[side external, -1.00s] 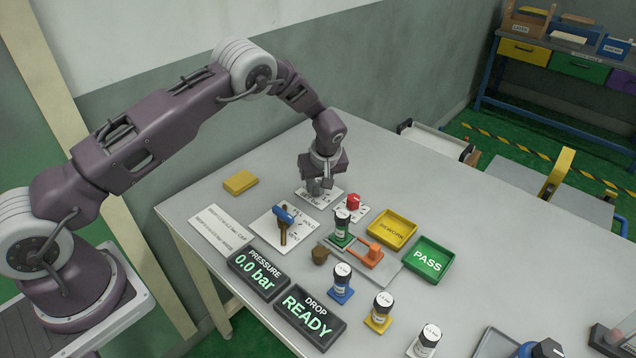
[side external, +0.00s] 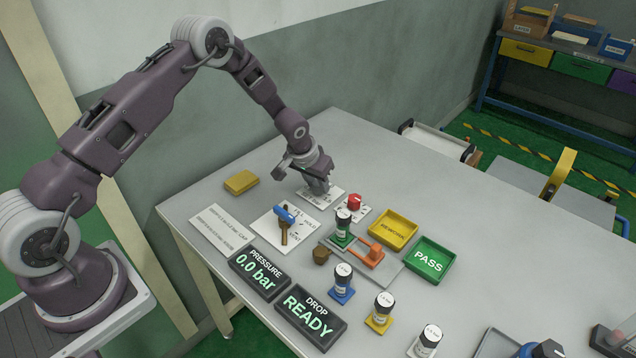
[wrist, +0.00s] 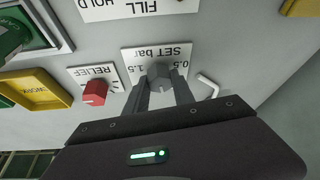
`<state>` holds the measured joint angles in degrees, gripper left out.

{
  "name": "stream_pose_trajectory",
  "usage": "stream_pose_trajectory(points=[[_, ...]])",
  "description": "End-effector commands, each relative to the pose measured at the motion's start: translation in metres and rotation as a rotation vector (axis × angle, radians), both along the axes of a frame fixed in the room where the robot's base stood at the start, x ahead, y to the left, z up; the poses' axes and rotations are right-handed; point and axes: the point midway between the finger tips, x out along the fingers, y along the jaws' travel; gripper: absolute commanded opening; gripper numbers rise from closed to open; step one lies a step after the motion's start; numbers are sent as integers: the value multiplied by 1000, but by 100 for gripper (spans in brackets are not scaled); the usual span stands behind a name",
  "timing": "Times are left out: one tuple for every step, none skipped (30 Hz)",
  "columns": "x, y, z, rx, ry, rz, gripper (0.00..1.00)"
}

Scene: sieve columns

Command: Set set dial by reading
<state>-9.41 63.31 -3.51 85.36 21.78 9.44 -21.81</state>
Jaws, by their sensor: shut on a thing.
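The set dial is a grey knob (wrist: 159,76) on a white plate marked "SET bar" with 0.5, 1.0 and 1.5 (wrist: 130,56). My gripper (wrist: 162,88) is shut on this knob in the wrist view, one finger on each side. In the side external view my gripper (side external: 317,187) is down at the plate (side external: 328,199) and hides the knob. The pressure display (side external: 258,273) reads 0.0 bar. The drop display (side external: 310,316) reads READY.
The red relief knob (wrist: 94,92) is close beside the set plate. A blue-handled valve (side external: 285,216) sits on the fill/hold plate. A column in a green base (side external: 341,230), an orange clamp (side external: 371,254), yellow REWORK tray (side external: 392,230) and green PASS tray (side external: 429,260) stand nearby.

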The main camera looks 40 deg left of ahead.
Motion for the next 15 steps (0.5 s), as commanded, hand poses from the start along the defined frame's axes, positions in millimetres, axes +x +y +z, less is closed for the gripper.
stream_pose_trajectory(points=[[0, 1, 0, -3, 0, -37, 0], [0, 2, 0, -2, 1, -65, 0], [0, 1, 0, -3, -1, -103, 0], [0, 2, 0, -3, -1, -130, 0], [0, 2, 0, -3, -1, -159, 0], [0, 2, 0, -3, -1, -198, 0], [0, 3, 0, -4, -1, -226, 0], [0, 3, 0, -4, -1, -255, 0], [0, 3, 0, -3, -1, -292, 0], [0, 3, 0, -3, -1, -321, 0], [0, 3, 0, -3, -1, -350, 0], [0, 4, 0, -3, -1, -386, 0], [0, 3, 0, -4, -1, -415, 0], [0, 4, 0, -3, -1, -443, 0], [0, 4, 0, -4, -1, -481, 0]])
